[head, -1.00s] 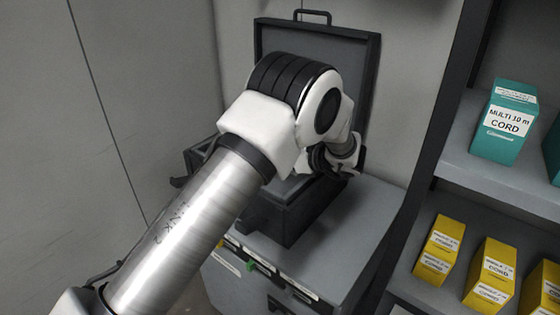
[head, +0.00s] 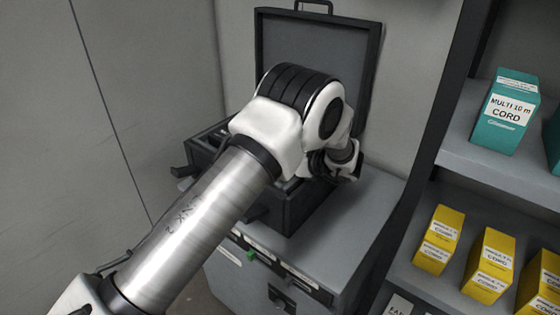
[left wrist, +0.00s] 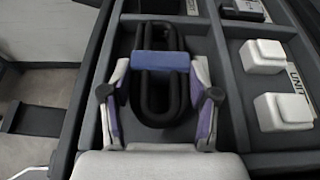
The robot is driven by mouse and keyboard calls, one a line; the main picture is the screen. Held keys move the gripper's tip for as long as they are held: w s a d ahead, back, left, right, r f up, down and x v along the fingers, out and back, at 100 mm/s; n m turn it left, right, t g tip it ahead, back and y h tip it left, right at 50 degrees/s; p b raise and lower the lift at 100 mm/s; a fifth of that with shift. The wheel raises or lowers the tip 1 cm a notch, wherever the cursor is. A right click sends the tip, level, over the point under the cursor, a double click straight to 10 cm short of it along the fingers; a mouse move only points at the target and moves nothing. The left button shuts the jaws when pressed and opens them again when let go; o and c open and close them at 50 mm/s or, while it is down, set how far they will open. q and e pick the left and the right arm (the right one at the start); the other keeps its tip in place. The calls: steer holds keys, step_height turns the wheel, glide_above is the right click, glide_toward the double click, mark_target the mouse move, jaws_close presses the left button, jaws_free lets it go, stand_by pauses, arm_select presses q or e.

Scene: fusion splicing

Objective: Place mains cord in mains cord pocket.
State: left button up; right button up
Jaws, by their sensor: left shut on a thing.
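The mains cord (left wrist: 141,96) is a black looped bundle with a blue band (left wrist: 160,62) across it. In the left wrist view my left gripper (left wrist: 159,98) has its purple-padded fingers on either side of the bundle, shut on it. The cord is at a long dark compartment (left wrist: 203,38) of the open case, between its side walls. I cannot tell whether it touches the floor. In the head view my left arm covers most of the case (head: 300,210), and the gripper tips and cord are hidden. My right gripper is not in view.
White blocks (left wrist: 283,111) sit in the compartment to the right, beside a "UNIT" label. The case's raised lid (head: 366,75) stands behind my arm. The case rests on a grey cabinet (head: 365,205). Shelves with teal (head: 505,112) and yellow boxes (head: 440,240) stand to the right.

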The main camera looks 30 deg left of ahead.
arm_select(q)
steer(key=o, duration=1.3)
steer(key=shift+r+p, duration=0.55)
steer(key=shift+p, duration=0.2)
steer(key=shift+d+r, duration=0.25)
steer(key=b+v, duration=0.1)
steer(key=v, duration=0.6)
steer(key=shift+f+b, duration=0.1)
steer(key=shift+b, duration=0.3)
steer(key=shift+a, duration=0.1)
